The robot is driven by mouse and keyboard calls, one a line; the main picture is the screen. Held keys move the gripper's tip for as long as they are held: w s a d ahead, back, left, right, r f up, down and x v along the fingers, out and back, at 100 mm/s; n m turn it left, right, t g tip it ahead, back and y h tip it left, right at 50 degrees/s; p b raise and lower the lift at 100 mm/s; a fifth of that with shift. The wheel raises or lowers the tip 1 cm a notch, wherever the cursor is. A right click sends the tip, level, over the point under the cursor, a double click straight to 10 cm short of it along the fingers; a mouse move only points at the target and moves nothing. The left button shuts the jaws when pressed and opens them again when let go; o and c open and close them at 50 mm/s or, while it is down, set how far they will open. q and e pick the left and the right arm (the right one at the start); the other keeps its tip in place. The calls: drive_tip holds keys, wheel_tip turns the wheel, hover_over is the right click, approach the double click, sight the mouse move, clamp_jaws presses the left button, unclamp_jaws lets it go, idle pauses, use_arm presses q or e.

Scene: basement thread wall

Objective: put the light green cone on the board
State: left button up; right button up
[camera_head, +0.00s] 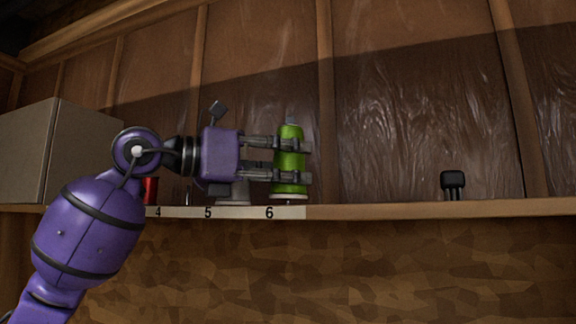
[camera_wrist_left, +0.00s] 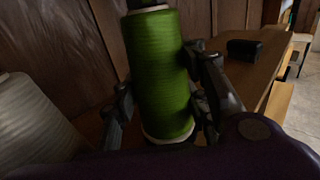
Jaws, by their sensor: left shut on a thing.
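The light green cone (camera_head: 290,160) is upright between the fingers of my left gripper (camera_head: 291,160), at the number 6 on the board. My left gripper is shut on it. Its white base is at the level of the board (camera_head: 340,212); whether it touches is too fine to tell. In the left wrist view the green cone (camera_wrist_left: 160,75) stands between the two fingers (camera_wrist_left: 163,100). My right gripper is not in view.
A pale grey cone (camera_head: 233,193) stands at number 5, mostly behind my gripper; it also shows in the left wrist view (camera_wrist_left: 30,120). A red thing (camera_head: 151,190) is near number 4. A black object (camera_head: 453,182) sits further right. The shelf between is clear.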

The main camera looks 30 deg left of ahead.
sight(287, 131)
use_arm(q)
drive_tip(key=shift+f, duration=0.15)
idle(0.3)
drive_tip(key=shift+f, duration=0.1)
drive_tip(key=o, duration=1.3)
drive_tip(key=shift+o, duration=0.2)
wheel_tip(287, 131, up, 7)
drive_tip(key=shift+s+f, duration=0.15)
drive_tip(key=shift+f, duration=0.05)
drive_tip(key=shift+r, duration=1.75)
